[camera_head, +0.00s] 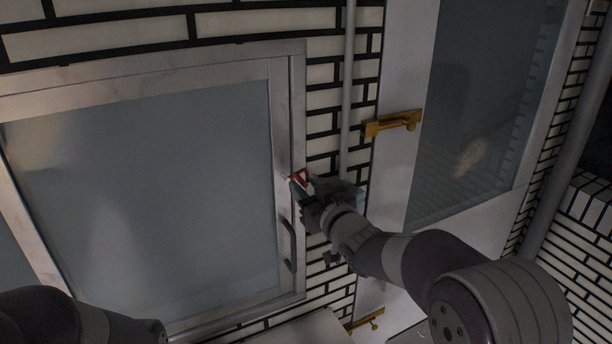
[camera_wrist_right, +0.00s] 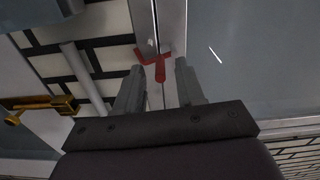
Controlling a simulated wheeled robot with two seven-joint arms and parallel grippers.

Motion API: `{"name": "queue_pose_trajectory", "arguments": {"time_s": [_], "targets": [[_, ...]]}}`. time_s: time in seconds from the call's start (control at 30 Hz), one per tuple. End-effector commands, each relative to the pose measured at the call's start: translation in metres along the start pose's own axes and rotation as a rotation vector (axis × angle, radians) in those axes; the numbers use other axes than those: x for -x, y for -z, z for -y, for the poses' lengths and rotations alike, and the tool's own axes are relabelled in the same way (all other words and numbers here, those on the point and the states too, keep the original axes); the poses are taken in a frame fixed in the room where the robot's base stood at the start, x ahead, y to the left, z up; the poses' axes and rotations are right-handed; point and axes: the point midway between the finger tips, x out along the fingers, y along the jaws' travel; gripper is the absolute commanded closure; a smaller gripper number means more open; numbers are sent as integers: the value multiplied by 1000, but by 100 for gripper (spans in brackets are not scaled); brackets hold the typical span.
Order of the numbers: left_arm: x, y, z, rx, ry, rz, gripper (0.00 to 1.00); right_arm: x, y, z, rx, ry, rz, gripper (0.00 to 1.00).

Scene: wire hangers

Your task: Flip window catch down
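The red window catch (camera_head: 300,177) sits on the right edge of the metal window frame (camera_head: 284,120). My right gripper (camera_head: 302,190) is right at it and partly covers it in the head view. In the right wrist view the catch (camera_wrist_right: 157,62) appears as a red piece with side arms and a stub pointing toward me. The two fingers of the right gripper (camera_wrist_right: 159,84) are spread apart, with the stub in line with the gap between them. I cannot tell whether a finger touches it. My left arm shows at the lower left, but its gripper is out of view.
A dark handle (camera_head: 288,246) is on the window frame below the catch. A vertical pipe (camera_head: 348,90) runs along the tiled wall to the right. A brass latch (camera_head: 392,124) is on the neighbouring white door, with another brass piece (camera_head: 365,321) lower down.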

Motion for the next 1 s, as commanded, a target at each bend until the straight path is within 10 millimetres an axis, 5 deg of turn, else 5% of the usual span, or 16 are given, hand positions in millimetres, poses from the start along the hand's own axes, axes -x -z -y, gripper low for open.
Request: {"name": "queue_pose_trajectory", "arguments": {"time_s": [0.37, 0.5, 0.67, 0.8, 1.0], "targets": [[4, 0, 0, 0, 0, 0, 62, -9, -1, 0, 1, 0, 0, 62], [4, 0, 0, 0, 0, 0, 62, -9, -1, 0, 1, 0, 0, 100], [2, 0, 0, 0, 0, 0, 62, -8, -2, 0, -7, 0, 0, 100], [-20, -2, 0, 0, 0, 0, 62, -8, -10, 0, -148, 0, -2, 100], [-25, -3, 0, 0, 0, 1, 62, -8, -8, 0, -305, 0, 0, 100]]}}
